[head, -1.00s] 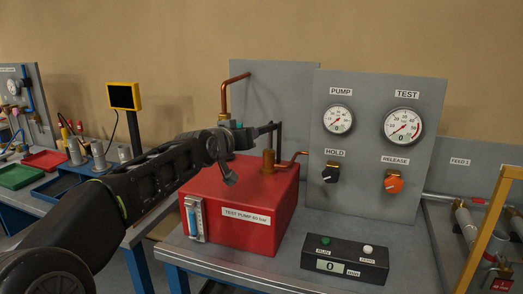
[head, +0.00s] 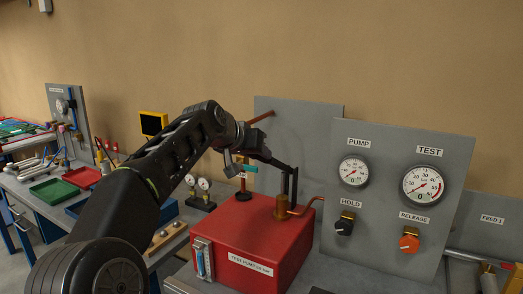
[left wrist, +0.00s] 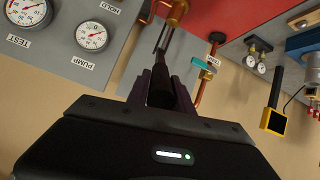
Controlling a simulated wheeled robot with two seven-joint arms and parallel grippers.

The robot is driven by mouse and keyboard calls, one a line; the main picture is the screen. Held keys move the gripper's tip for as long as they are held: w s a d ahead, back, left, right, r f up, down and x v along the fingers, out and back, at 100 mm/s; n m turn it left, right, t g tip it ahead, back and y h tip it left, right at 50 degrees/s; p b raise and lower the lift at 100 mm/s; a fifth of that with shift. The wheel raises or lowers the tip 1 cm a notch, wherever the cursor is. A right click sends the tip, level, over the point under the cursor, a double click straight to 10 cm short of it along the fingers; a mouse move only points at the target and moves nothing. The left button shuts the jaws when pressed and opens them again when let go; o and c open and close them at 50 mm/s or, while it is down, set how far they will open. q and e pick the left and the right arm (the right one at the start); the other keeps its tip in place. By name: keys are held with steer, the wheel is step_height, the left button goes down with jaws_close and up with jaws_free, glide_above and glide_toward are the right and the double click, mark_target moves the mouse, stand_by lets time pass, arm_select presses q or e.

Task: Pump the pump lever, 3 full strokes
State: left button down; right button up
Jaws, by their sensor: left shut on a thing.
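The pump lever (head: 276,162) is a dark bar joined to dark upright links at the back of the red test pump box (head: 255,247). It slopes upward from the links toward my left gripper (head: 257,150), which is shut on its handle end. In the left wrist view the dark lever handle (left wrist: 161,88) sits between the two fingers of the left gripper (left wrist: 160,82). The fingers partly hide the handle. My right gripper is not in view.
The grey panel carries the PUMP gauge (head: 354,171), TEST gauge (head: 422,186), black HOLD knob (head: 345,224) and orange RELEASE knob (head: 409,243). A brass and copper fitting (head: 288,207) stands on the box. A teal-handled valve (head: 249,169) is close below my gripper.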

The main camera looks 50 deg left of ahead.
arm_select(q)
steer(key=shift+w+a+r, duration=0.1)
steer(key=shift+r, duration=0.4)
steer(key=c, duration=1.5)
jaws_free()
steer(key=o, duration=0.4)
steer(key=shift+w+f, duration=0.15)
steer(key=shift+f, duration=0.1)
steer(key=shift+s+d+r+b, duration=0.2)
steer(key=shift+s+r+b, duration=0.1)
steer(key=shift+s, duration=0.3)
steer(key=shift+b+v, duration=0.75)
steer(key=shift+v, duration=2.55)
